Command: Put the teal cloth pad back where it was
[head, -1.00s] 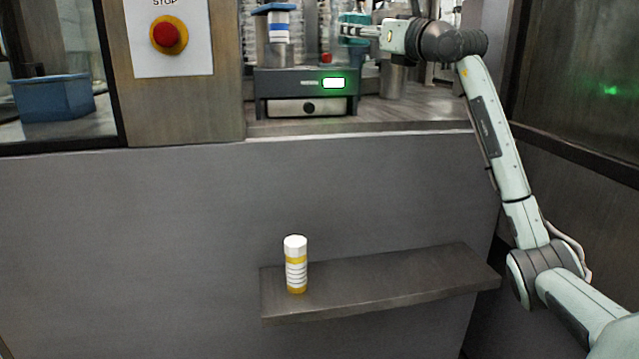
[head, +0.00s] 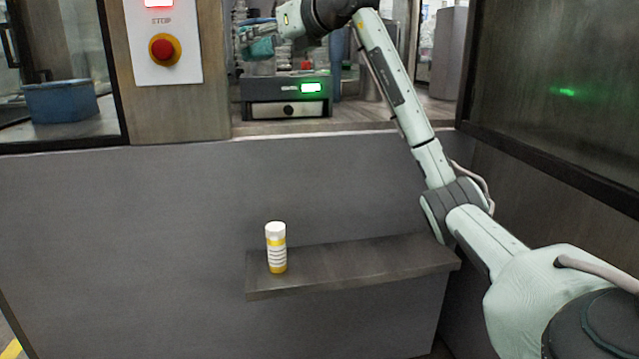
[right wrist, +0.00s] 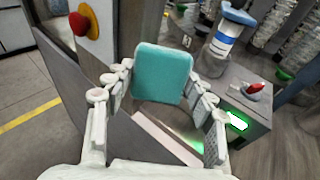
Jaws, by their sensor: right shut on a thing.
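The teal cloth pad (right wrist: 162,73) is between the fingers of my right gripper (right wrist: 158,95) in the right wrist view. The gripper is shut on it. The pad looks like a flat, rounded square, held clear of any surface that I can see. In the head view the right gripper (head: 262,36) is at the top, in front of and above the labeller (head: 287,97). A bit of teal (head: 260,48) shows at its fingers there. My left gripper is in neither view.
A red stop button (head: 165,49) is on the panel at left, below a lit red sign (head: 158,3). A white and yellow bottle (head: 276,248) stands on the low shelf (head: 360,265). A blue-capped cylinder (right wrist: 232,30) stands by the labeller. A blue bin (head: 62,100) is behind glass.

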